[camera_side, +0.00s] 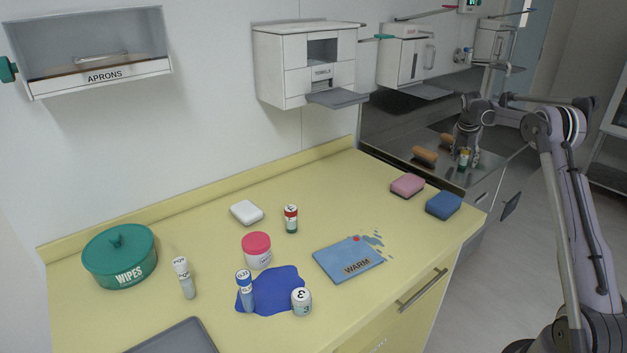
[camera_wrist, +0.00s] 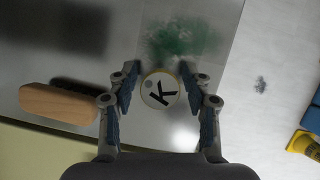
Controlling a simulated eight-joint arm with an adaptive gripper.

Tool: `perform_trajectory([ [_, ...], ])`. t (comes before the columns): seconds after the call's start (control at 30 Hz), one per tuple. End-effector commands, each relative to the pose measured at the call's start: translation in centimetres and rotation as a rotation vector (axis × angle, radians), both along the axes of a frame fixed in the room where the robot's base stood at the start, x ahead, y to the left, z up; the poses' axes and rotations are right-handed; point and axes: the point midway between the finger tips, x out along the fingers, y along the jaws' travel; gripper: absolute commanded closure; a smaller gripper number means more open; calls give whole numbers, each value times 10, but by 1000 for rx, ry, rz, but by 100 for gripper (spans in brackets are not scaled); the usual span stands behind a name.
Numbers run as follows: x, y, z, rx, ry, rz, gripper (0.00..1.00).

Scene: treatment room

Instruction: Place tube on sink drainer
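A short tube with a yellow-rimmed white top marked K (camera_wrist: 160,90) stands upright on the shiny metal sink drainer (camera_wrist: 215,50), seen from above in the wrist view. In the side view the tube (camera_side: 464,160) shows yellow and green below my gripper, over the drainer (camera_side: 400,135) at the back right. My gripper (camera_wrist: 159,78) points down with one finger on each side of the tube. A gap shows between each finger and the tube's top, so it looks open. My gripper also shows in the side view (camera_side: 467,148), small and partly blended with the tube.
A wooden-backed brush (camera_wrist: 58,103) lies left of the tube; the side view shows it too (camera_side: 425,156). A pink sponge (camera_side: 407,185) and a blue sponge (camera_side: 443,205) lie at the counter's right end. Other tubes, jars and a wipes tub (camera_side: 120,255) stand further left.

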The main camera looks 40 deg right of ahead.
Motion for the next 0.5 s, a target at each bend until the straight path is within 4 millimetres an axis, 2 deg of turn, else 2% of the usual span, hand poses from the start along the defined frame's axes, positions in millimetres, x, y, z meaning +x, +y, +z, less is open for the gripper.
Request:
perform_trajectory([
  [0.27, 0, 3, 10, 0, 0, 1, 50],
  [0.5, -4, 19, 49, 0, 0, 1, 50],
])
